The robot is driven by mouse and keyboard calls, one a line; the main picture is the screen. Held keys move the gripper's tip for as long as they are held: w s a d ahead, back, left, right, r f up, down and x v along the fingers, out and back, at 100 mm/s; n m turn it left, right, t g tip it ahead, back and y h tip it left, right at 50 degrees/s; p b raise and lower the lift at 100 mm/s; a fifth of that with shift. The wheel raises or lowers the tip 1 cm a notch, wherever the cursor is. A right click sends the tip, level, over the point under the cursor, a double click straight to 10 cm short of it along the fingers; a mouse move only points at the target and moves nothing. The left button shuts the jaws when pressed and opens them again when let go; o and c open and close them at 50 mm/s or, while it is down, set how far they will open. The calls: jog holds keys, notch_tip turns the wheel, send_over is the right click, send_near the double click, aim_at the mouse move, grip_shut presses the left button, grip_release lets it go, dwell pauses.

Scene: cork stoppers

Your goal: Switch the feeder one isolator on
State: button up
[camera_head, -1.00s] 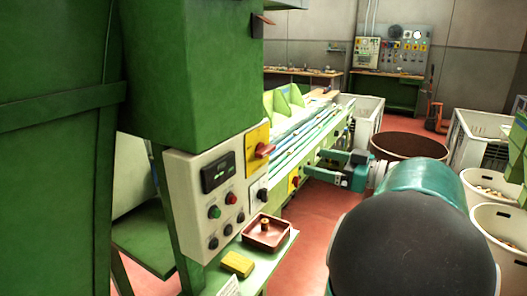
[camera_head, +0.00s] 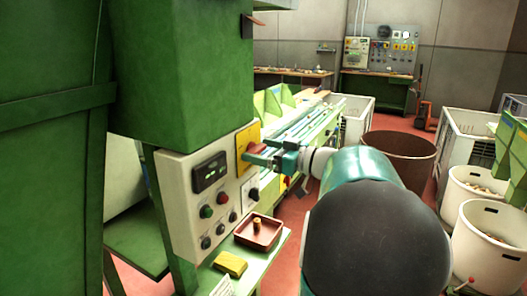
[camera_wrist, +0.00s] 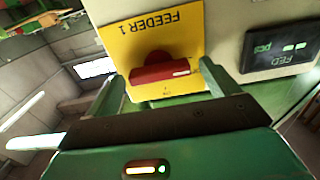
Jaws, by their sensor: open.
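The feeder one isolator is a red handle (camera_wrist: 160,73) on a yellow plate (camera_wrist: 188,22) lettered FEEDER 1, upside down in the wrist view. The handle lies crosswise there, with a white mark near its right end. In the head view the yellow plate (camera_head: 247,135) is at the upper right of the pale control panel, the handle partly hidden by my gripper. My gripper (camera_wrist: 156,76) is open, one finger on each side of the handle. I cannot tell whether the fingers touch it. In the head view my gripper (camera_head: 268,156) is right at the plate.
The pale panel (camera_head: 178,190) also has a dark display (camera_head: 210,173), green and red buttons and black knobs. Below it a green shelf holds a brown tray (camera_head: 258,232) and a yellow block (camera_head: 230,263). A conveyor runs behind. Bins stand at the right.

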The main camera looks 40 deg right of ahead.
jog(key=c, duration=1)
jog(key=shift+m, duration=0.4)
jog(key=m, duration=0.3)
jog(key=shift+w, duration=0.1)
jog(key=m, duration=0.5)
jog(key=shift+d+f, duration=0.1)
jog(key=m, duration=0.4)
jog(key=shift+m, duration=0.3)
jog(key=shift+d+f+m, duration=0.1)
jog(key=shift+m, duration=2.2)
